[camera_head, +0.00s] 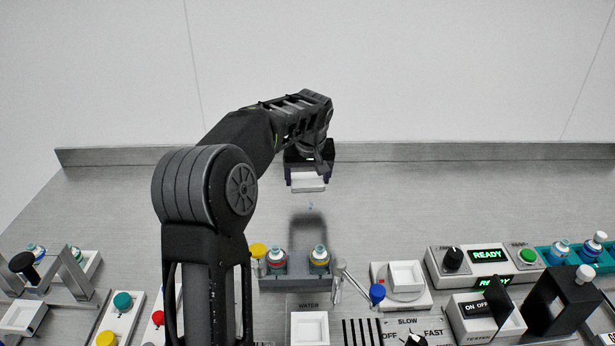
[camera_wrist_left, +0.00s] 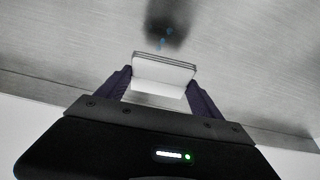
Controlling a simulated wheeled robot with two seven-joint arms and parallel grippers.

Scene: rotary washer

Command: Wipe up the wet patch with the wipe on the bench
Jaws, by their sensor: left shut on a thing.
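My left gripper (camera_head: 308,178) is shut on the wipe (camera_head: 309,186), a folded white pad, and holds it above the rear part of the metal bench. In the left wrist view the wipe (camera_wrist_left: 163,73) sits between the two dark fingers of the gripper (camera_wrist_left: 160,85), with its layered edge facing the bench. The wet patch (camera_head: 310,206) shows as faint small bluish spots on the bench, just in front of the wipe. In the left wrist view the spots (camera_wrist_left: 162,43) lie just beyond the wipe's edge, near a dark shadow. My right gripper is not in view.
The bench (camera_head: 440,190) is clear around the patch. In front stand a grey rack (camera_head: 295,285) with capped bottles, a white-topped device (camera_head: 400,285) and a READY panel (camera_head: 487,255). A low metal ledge (camera_head: 450,152) runs along the back. My left arm hides part of the bench.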

